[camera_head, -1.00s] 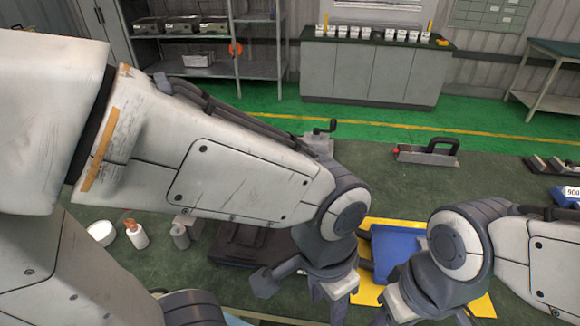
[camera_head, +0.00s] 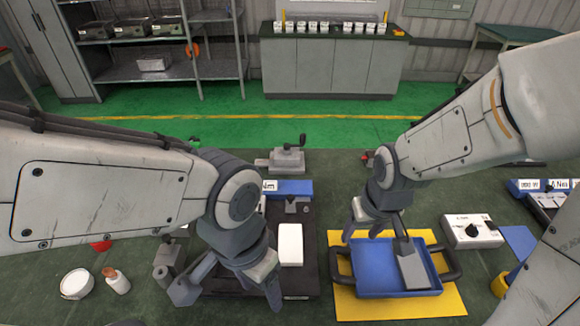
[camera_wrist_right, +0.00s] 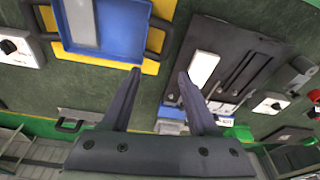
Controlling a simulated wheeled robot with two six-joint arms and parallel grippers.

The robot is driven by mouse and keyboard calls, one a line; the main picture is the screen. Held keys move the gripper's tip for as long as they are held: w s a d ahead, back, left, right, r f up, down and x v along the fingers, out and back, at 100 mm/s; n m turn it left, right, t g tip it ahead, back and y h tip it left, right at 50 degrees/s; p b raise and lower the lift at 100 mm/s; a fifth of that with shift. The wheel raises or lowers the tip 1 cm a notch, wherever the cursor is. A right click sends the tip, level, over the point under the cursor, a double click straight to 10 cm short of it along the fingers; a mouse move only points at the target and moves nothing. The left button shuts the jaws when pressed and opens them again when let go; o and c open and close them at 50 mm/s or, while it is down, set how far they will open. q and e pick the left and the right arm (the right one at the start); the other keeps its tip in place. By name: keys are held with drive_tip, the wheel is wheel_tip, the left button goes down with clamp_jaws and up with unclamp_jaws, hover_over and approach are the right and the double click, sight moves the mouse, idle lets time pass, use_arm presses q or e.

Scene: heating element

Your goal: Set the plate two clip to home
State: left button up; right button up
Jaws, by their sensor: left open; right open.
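My left gripper (camera_head: 228,296) is open over the left part of a black slotted base (camera_head: 307,277); nothing shows between its fingers. A white block (camera_head: 291,245) lies on that base, to the right of the gripper. A small grey clip-like piece (camera_head: 297,205) stands at the base's back edge. The block (camera_wrist_right: 203,68) and the base (camera_wrist_right: 245,60) also show in the right wrist view. My right gripper (camera_head: 377,236) is open and empty above the back left of a blue tray (camera_head: 370,284). I cannot tell which part is the plate two clip.
The tray, with black handles, sits on a yellow mat (camera_head: 400,306) and holds a grey bar (camera_head: 412,268). A white knob box (camera_head: 470,231) stands right of it.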

drive_tip(key=w+d, duration=0.1)
drive_tip(key=w, duration=0.4)
drive_tip(key=n+t+y+p, duration=0.1)
drive_tip(key=n+t, duration=0.1)
drive_tip(key=n, duration=0.1)
approach(291, 196)
drive_tip(key=p+x, duration=0.2)
drive_tip(key=x, duration=0.6)
drive_tip(key=shift+f+p, duration=0.2)
drive_tip(key=shift+p, duration=0.2)
use_arm(q)
wheel_tip(291, 196, up, 5)
drive_tip(key=shift+f, duration=0.15)
use_arm(e)
clamp_jaws()
